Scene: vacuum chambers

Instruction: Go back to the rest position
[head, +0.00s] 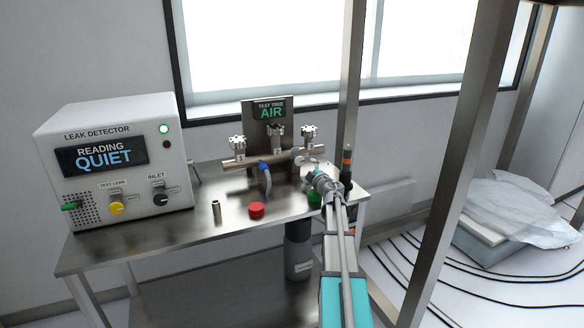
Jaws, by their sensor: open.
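A long teal and grey assembly (343,298) rises from the bottom edge to a round metal fitting (325,184) at the table's right end.
A red cap (256,210) and a small brass cylinder (216,211) stand on the table front. A dark bottle with an orange band (346,165) stands at the right end. A steel post (455,165), floor cables (475,290) and a plastic-covered box (485,230) are at right.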

